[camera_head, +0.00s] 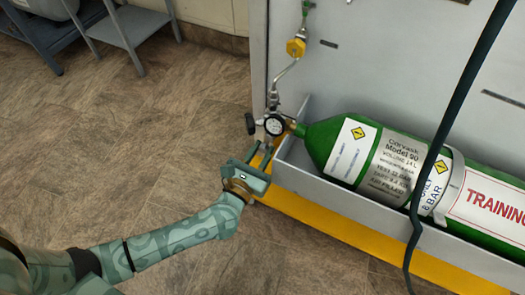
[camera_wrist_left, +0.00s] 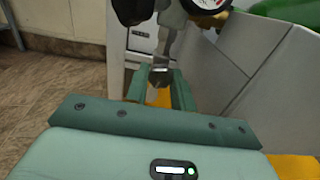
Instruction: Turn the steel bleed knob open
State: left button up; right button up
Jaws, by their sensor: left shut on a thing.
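The green cylinder (camera_head: 327,140) lies in a grey cradle, with a regulator and round gauge (camera_head: 274,125) at its neck. My left gripper (camera_head: 263,150) reaches up from the lower left to just below the gauge. In the left wrist view, its two green fingers (camera_wrist_left: 160,84) are on either side of a small steel part, which looks like the bleed knob (camera_wrist_left: 158,75), under the steel stem. The gripper is shut on it. The knob is mostly hidden by the fingers in the head view, and its turn angle cannot be told. My right gripper is out of view.
A black knob (camera_head: 250,126) sits left of the gauge. A steel pipe rises to a yellow valve (camera_head: 296,47) on the grey panel. The cradle wall (camera_head: 302,169) and yellow base edge (camera_head: 330,231) are close on the right. A dark hose (camera_head: 440,130) crosses the cylinder.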

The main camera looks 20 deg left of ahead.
pick_arm(q)
jog(key=shift+s+f+n, duration=0.1)
jog(key=shift+f+n, duration=0.15)
jog(key=shift+n, duration=1.35)
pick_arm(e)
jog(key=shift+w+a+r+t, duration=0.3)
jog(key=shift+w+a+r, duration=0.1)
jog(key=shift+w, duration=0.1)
pick_arm(q)
jog(key=o, duration=1)
jog(key=shift+r, duration=0.1)
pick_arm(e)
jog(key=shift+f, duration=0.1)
pick_arm(q)
jog(key=shift+r, duration=0.1)
